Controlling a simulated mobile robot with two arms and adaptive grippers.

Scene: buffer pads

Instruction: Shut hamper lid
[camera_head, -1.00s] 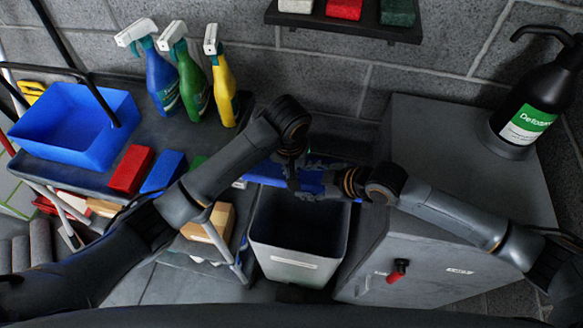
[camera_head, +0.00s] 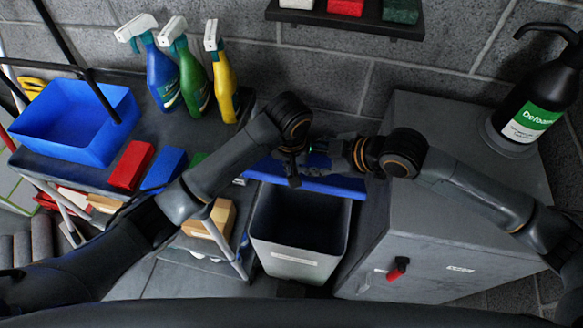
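The hamper (camera_head: 296,264) is a light grey bin with a dark, open mouth, standing between the cart and the grey cabinet. Its blue lid (camera_head: 336,187) shows as a narrow band along the back edge of the mouth and does not cover it. My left gripper (camera_head: 293,172) points down at the lid, in front of its middle in the picture; I cannot tell whether it touches. My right gripper (camera_head: 322,150) points left just above and behind the lid, close to the left one. The fingers of both are dark and partly hidden by wrists and overlap.
The cart on the left carries a blue basin (camera_head: 75,122), several spray bottles (camera_head: 193,82) and a red block (camera_head: 131,165). The grey cabinet (camera_head: 440,215) stands close on the right, with a black pump bottle (camera_head: 535,105) on top. A wall shelf (camera_head: 345,22) hangs above.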

